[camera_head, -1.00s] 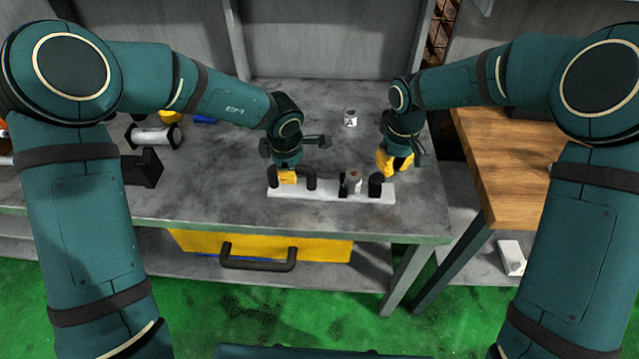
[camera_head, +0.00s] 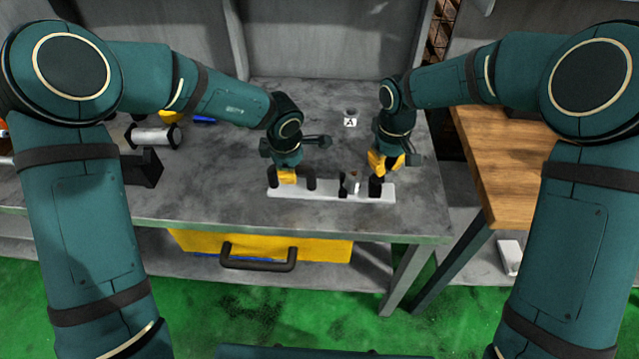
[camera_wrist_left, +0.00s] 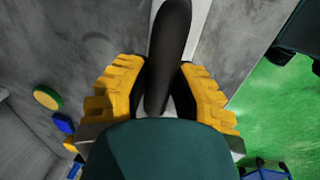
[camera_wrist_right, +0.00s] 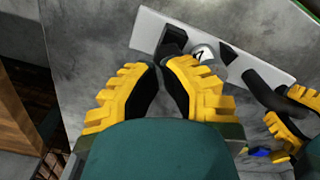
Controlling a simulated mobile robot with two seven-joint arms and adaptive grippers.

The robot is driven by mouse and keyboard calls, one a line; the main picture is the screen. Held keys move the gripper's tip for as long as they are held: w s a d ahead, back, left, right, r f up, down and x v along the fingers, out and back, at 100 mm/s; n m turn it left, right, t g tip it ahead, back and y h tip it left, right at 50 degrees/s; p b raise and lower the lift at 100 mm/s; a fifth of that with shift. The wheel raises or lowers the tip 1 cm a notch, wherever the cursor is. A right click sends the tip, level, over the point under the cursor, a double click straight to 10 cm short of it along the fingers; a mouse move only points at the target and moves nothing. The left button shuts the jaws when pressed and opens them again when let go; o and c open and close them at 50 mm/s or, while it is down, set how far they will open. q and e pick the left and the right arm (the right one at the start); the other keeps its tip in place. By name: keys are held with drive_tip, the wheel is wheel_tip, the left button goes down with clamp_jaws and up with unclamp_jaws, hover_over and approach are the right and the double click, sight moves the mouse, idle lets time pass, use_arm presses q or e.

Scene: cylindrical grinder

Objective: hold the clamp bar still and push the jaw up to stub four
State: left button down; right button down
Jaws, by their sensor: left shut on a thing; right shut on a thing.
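The white clamp bar (camera_head: 330,192) lies near the front of the grey bench with upright black stubs.
A small pot marked A (camera_head: 350,119) stands behind the bar. A dark block (camera_head: 143,168) and a silver roller (camera_head: 153,136) lie on the left of the bench. A wooden table (camera_head: 500,165) is to the right. The bench behind the bar is mostly clear.

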drive_tip(key=shift+a, duration=2.3)
idle(0.4)
wheel_tip(320, 180, up, 7)
drive_tip(key=shift+d, duration=0.45)
idle(0.9)
idle(0.7)
